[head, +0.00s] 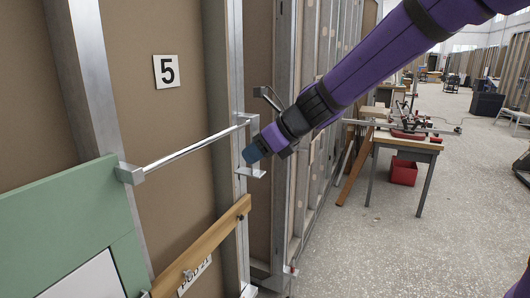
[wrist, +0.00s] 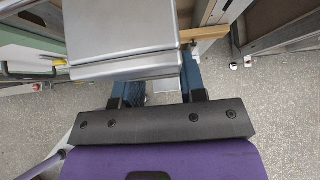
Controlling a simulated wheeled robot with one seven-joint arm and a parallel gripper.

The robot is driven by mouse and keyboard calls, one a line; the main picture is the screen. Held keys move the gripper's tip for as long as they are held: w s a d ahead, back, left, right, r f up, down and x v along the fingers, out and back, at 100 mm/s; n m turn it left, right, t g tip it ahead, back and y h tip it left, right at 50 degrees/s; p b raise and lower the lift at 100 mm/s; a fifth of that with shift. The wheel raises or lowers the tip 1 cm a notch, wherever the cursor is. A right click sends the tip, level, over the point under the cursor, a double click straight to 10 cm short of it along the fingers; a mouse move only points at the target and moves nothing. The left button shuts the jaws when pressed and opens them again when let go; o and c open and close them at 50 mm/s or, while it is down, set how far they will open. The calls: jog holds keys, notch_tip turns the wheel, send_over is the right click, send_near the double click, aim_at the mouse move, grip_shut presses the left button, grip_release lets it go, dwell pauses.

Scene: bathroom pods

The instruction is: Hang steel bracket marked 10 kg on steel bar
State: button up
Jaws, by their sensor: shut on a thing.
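The steel bar (head: 190,148) runs level across the wall bay marked 5, its left end in a metal block on the stud. My gripper (head: 254,153) is at the bar's right end and is shut on the steel bracket (head: 250,173). The bracket looks C-shaped, with an upper arm beside the bar's end and a lower plate below my fingers. I cannot tell whether it touches the bar. In the wrist view the bracket (wrist: 125,30) is a large grey plate above my blue fingers (wrist: 162,88). No 10 kg mark is readable.
Metal studs (head: 228,70) stand close beside my gripper. A wooden rail (head: 205,245) and a green board (head: 65,220) are below the bar. A workbench (head: 405,142) with a red bin (head: 403,171) stands to the right. The floor (head: 430,235) there is open.

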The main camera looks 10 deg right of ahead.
jog(key=w+a+f, duration=0.2)
jog(key=w+a, duration=0.1)
jog(key=a, duration=0.1)
jog(key=shift+w+a+f, duration=0.3)
jog(key=shift+w+a, duration=0.05)
dwell(0.7)
dwell(0.3)
jog(key=o, duration=1.1)
